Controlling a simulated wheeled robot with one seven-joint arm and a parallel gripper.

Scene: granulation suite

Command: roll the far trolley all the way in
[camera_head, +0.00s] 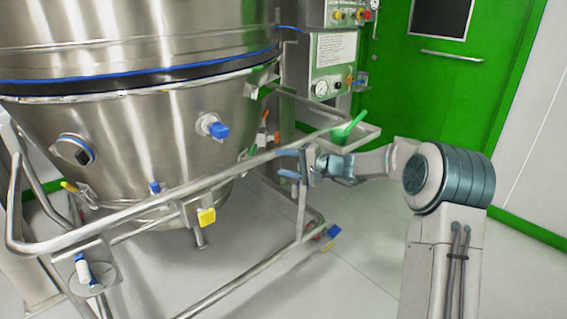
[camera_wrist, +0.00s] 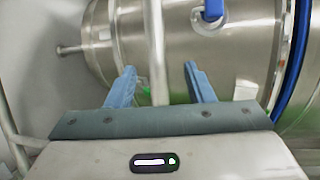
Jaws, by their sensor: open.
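The trolley is a tubular steel frame (camera_head: 130,211) carrying a large conical steel bowl (camera_head: 165,125); only this one trolley shows. A long push rail runs along its near side toward my gripper (camera_head: 283,164). The jaws are open at the right part of that rail. In the wrist view, a steel tube (camera_wrist: 157,45) lies between the two blue fingers of my gripper (camera_wrist: 160,70), with gaps on both sides. The bowl (camera_wrist: 240,45) shows behind it. I cannot tell whether a finger touches the tube. A blue-pedalled castor (camera_head: 332,233) is at the lower right.
A control cabinet (camera_head: 334,55) stands behind the trolley. A green door (camera_head: 435,85) is at the back right. The pale floor (camera_head: 350,275) is clear in front of the trolley.

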